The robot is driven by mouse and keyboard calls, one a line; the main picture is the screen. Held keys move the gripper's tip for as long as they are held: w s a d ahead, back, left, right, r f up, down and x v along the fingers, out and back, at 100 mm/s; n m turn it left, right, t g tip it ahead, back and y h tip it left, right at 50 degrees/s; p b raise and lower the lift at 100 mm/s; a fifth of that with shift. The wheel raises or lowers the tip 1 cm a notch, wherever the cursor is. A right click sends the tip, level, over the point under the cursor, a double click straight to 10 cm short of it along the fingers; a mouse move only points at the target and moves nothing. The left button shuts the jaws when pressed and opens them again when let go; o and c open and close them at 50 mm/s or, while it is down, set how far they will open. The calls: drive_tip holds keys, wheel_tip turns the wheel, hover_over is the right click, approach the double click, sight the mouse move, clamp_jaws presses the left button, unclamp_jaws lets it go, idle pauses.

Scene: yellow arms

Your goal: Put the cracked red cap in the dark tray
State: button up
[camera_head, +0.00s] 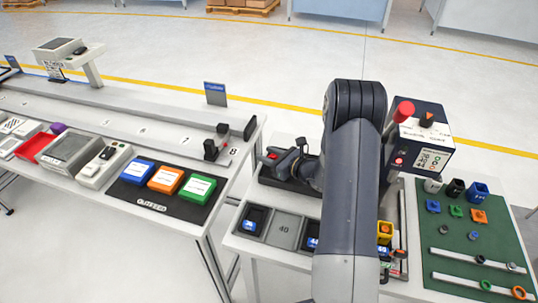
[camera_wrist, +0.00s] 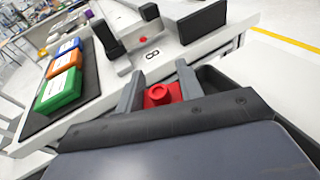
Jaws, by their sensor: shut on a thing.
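A red cap (camera_wrist: 158,94) sits between the two grey fingers of my gripper (camera_wrist: 157,86) in the wrist view. In the head view the red cap (camera_head: 272,156) is a small spot at the tip of my gripper (camera_head: 274,158). My gripper is shut on it; no crack can be made out. A dark tray (camera_head: 292,185) lies under my gripper on the right table, partly hidden by my arm. Its dark rim (camera_wrist: 288,128) shows at the right in the wrist view. The cap appears held above the tray's left part; the height is unclear.
A bin strip (camera_head: 285,232) lies in front of the tray. A control box (camera_head: 422,140) and a green mat (camera_head: 465,235) with several small parts stand at the right. The left bench carries blue, orange and green boxes (camera_head: 166,180) and a black stop (camera_head: 216,148).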

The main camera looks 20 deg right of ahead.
drive_tip(key=shift+f+b, duration=0.35)
drive_tip(key=shift+b, duration=0.15)
drive_tip(key=shift+s+f+b, duration=0.1)
drive_tip(key=shift+f+b, duration=0.25)
drive_tip(key=shift+b, duration=0.05)
drive_tip(key=o, duration=1)
drive_tip(key=shift+s+a+f, duration=0.1)
drive_tip(key=shift+s, duration=0.05)
drive_tip(key=shift+c, duration=0.2)
drive_tip(key=shift+r+p, duration=0.6)
drive_tip(key=shift+p, duration=0.2)
drive_tip(key=shift+d+r+p, duration=0.2)
drive_tip(key=shift+d+p, duration=0.05)
drive_tip(key=shift+p, duration=0.05)
drive_tip(key=b+v, duration=0.2)
drive_tip(key=v, duration=0.9)
drive_tip(key=shift+s+d+r+b, duration=0.1)
drive_tip(key=shift+s+b, duration=0.15)
drive_tip(key=shift+b, duration=0.05)
